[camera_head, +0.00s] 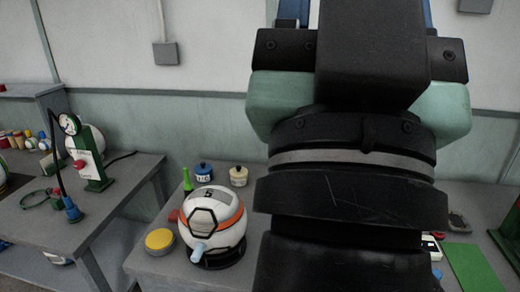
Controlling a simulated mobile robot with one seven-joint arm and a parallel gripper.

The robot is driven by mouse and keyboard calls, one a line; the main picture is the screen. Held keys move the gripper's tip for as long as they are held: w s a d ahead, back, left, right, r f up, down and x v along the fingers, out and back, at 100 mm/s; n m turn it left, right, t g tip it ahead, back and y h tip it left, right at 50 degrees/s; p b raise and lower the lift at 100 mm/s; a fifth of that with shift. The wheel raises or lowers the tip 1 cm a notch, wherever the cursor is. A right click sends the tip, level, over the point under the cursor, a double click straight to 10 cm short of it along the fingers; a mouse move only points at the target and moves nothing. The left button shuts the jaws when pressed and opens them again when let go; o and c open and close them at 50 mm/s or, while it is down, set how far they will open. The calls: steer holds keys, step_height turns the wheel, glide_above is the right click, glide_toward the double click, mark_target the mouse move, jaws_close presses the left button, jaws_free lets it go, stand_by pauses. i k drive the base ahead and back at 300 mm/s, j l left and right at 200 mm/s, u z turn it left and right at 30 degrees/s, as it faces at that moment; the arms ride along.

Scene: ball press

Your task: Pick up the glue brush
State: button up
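My gripper (372,50) and wrist fill the right half of the head view, close to the camera. Its fingertips do not show clearly, so I cannot tell whether it is open, shut or holding anything. I cannot make out a glue brush for certain. A light blue rounded piece (200,251) sits at the front of a white, orange and black ball (213,220) on the middle table. Behind the ball stand a blue pot (203,174), a cream pot (238,177) and a green pointed bottle (187,180). My arm hides much of the table.
A yellow round tin (160,242) stands near the middle table's left edge. A green gauge stand (90,160) with a hose is on the left table (60,247). A green mat (470,268) lies right of my arm. A gap separates the tables.

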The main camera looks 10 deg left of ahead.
mark_target(187, 186)
steer(key=i+j+u, duration=0.2)
steer(key=u, duration=0.15)
steer(key=i+j+u, duration=0.1)
steer(key=i+u, duration=0.6)
steer(key=i, duration=0.6)
steer(key=i+l+u, duration=0.15)
steer(key=i, duration=0.4)
